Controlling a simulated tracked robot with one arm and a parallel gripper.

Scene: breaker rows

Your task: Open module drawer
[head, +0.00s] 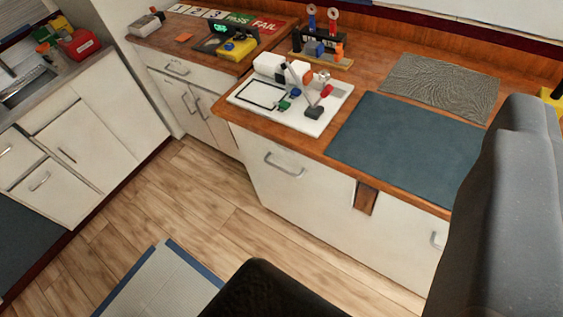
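A white drawer front (305,190) with a silver handle (284,166) is under the wooden counter, below the white board, and looks shut. Another white front (405,240) with a partly hidden handle (436,241) is to its right, beyond a brown wooden strip (365,198). No label shows which one is the module drawer. Large dark parts of mine fill the right edge and bottom middle of the view, hiding the right end of the cabinets. My fingertips cannot be made out clearly, and nothing is seen held. No part of mine visibly touches a handle.
The counter carries a white board (322,122) with small parts, a blue-grey mat (405,145), a textured grey mat (440,84) and a rack (318,45). More cabinets (85,150) stand left. A blue-edged grey panel (160,285) is low in front. Wood floor (185,205) is clear between.

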